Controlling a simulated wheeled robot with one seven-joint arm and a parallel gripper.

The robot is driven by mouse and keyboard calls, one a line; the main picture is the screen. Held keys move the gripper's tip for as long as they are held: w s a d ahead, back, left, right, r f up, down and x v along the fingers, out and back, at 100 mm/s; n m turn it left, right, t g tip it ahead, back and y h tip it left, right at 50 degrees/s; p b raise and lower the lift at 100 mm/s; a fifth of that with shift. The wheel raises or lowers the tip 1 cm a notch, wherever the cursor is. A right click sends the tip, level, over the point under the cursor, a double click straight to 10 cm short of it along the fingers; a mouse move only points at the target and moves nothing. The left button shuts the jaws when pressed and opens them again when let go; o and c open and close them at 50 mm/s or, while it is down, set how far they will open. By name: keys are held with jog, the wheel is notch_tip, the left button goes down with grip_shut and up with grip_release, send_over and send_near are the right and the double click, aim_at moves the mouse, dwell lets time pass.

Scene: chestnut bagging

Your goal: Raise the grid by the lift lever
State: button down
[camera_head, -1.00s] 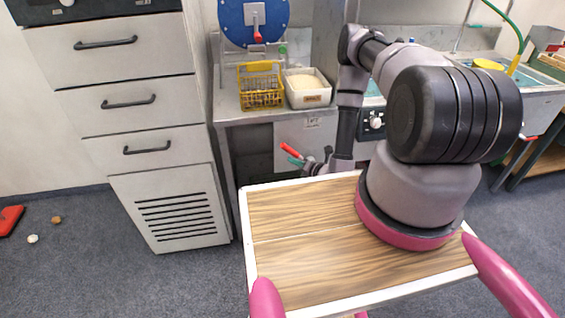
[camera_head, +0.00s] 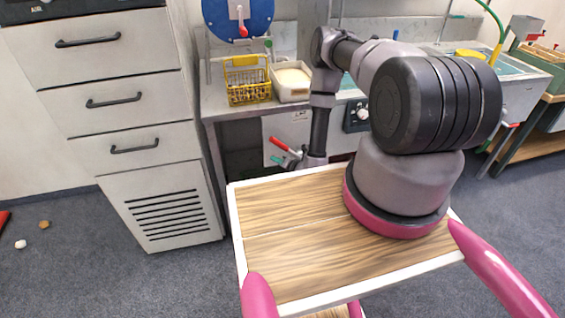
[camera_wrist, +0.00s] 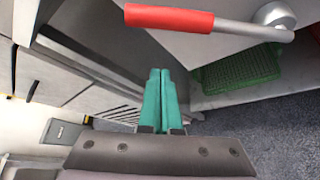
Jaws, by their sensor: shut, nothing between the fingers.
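A lever with a red handle (camera_wrist: 168,18) and a silver arm joins a round pivot on a pale panel in the wrist view. Its handle also shows below the counter in the head view (camera_head: 282,144). My gripper's teal fingers (camera_wrist: 160,74) are shut together and empty, with the handle beyond their tips in the picture. A gap shows between fingertips and handle in the wrist view. In the head view my gripper (camera_head: 275,159) appears just below the handle. A green grid-like piece (camera_wrist: 240,72) lies under the lever arm; I cannot tell whether it is the task's grid.
A yellow basket (camera_head: 248,82) and a white bin (camera_head: 290,80) stand on the counter. A blue disc (camera_head: 238,12) with another red-handled lever is behind them. A grey drawer cabinet (camera_head: 140,140) stands left. A wooden-topped tray (camera_head: 290,270) is in front. Floor at left is mostly clear.

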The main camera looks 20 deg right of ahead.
aim_at(287, 147)
jog(key=shift+w+d+r, duration=0.25)
jog(key=shift+w, duration=0.4)
jog(key=shift+w+d+r, duration=0.3)
jog(key=shift+w, duration=0.3)
jog(key=shift+w+d+r, duration=0.25)
jog(key=shift+w, duration=0.4)
jog(key=shift+d, duration=0.1)
jog(key=shift+d+r, duration=0.3)
jog(key=shift+r, duration=0.1)
